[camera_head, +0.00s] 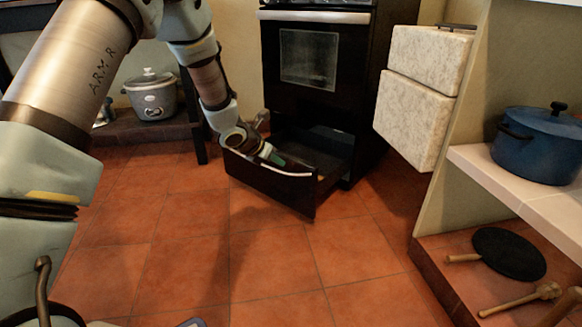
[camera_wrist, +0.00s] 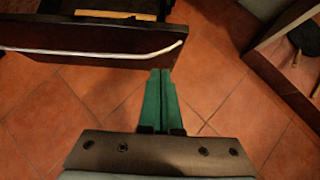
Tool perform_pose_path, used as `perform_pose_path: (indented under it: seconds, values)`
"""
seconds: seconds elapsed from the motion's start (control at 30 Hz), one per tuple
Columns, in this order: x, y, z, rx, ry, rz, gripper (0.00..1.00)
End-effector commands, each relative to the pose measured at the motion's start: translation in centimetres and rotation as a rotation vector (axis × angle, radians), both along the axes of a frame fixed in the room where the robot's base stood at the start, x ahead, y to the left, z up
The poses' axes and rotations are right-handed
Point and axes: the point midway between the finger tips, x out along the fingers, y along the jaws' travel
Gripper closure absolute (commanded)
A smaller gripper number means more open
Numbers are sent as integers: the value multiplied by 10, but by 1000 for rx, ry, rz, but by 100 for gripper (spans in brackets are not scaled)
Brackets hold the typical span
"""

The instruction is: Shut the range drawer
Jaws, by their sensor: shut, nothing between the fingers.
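The black range (camera_head: 325,98) stands at the back with its glass-windowed oven door closed. Its low dark drawer (camera_head: 270,187) is pulled out, with a pale strip along the upper front edge. The drawer's interior shows behind the front panel. My gripper (camera_head: 278,160) has green fingers and appears at the drawer's front edge in the head view. In the wrist view the fingers (camera_wrist: 161,72) are together and empty, with tips close to the drawer front (camera_wrist: 75,38), near the right end of its pale strip. I cannot tell whether they touch it.
A slow cooker (camera_head: 151,95) sits on a low dark shelf at left. A shelf at right holds a blue pot (camera_head: 540,143), with a dark pan (camera_head: 508,254) below. The tiled floor before the drawer is clear.

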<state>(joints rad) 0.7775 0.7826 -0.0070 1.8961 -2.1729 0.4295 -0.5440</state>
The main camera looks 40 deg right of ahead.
Motion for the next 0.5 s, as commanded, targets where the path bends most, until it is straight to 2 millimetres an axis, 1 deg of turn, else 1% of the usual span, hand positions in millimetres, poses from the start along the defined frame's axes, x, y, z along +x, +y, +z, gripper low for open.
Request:
perform_pose_path:
  seconds: [0.03,0.1,0.4,0.43,0.5]
  values:
    - [1,-7,-11,1,1,-2,100]
    - [3,-16,-21,1,1,-4,100]
    - [16,-57,-63,0,-1,-4,100]
    - [17,-63,-60,-2,-1,-3,100]
    - [21,-73,-58,-2,-1,-3,100]
